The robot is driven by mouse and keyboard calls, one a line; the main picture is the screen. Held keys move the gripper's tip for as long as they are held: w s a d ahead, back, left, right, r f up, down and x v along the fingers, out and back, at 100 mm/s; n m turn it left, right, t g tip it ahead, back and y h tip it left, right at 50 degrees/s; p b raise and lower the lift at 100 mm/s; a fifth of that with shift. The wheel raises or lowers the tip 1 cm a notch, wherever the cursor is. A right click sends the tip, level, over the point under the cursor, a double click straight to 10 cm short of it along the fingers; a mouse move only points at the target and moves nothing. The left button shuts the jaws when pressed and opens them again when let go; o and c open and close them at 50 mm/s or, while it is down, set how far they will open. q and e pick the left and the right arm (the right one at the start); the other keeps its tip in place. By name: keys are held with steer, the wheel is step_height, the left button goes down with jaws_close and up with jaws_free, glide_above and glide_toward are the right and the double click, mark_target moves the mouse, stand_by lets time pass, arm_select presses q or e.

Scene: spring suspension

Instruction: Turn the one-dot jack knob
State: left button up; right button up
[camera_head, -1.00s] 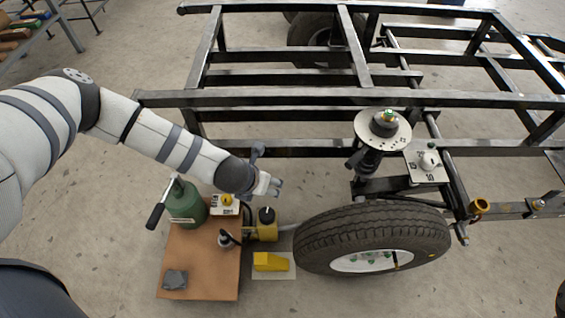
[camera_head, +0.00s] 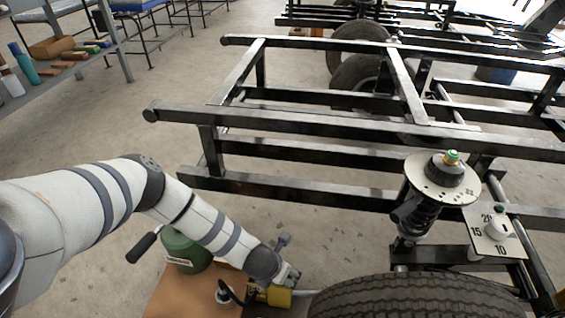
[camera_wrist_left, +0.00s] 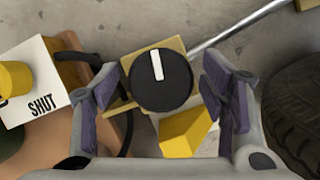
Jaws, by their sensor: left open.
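A black round knob (camera_wrist_left: 161,80) with a white pointer line sits on a yellow jack body (camera_wrist_left: 178,46) in the left wrist view. The line points nearly straight up, tilted slightly left; I can make out no dots. My left gripper (camera_wrist_left: 163,92) is open, with a purple-padded finger on each side of the knob and gaps to both. In the head view my left gripper (camera_head: 292,279) is low beside the yellow jack body (camera_head: 272,296), and the knob is not clearly visible there. My right gripper is not in view.
A yellow knob (camera_wrist_left: 14,78) on a white plate marked SHUT (camera_wrist_left: 40,92) is at left. A yellow wedge (camera_wrist_left: 186,130) lies below the black knob. The tyre (camera_head: 420,298) is close on the right. The black frame (camera_head: 300,190) and spring strut (camera_head: 420,215) stand beyond.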

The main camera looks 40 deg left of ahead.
arm_select(q)
steer(key=shift+c, duration=0.2)
steer(key=c, duration=1.1)
steer(key=shift+m, duration=0.3)
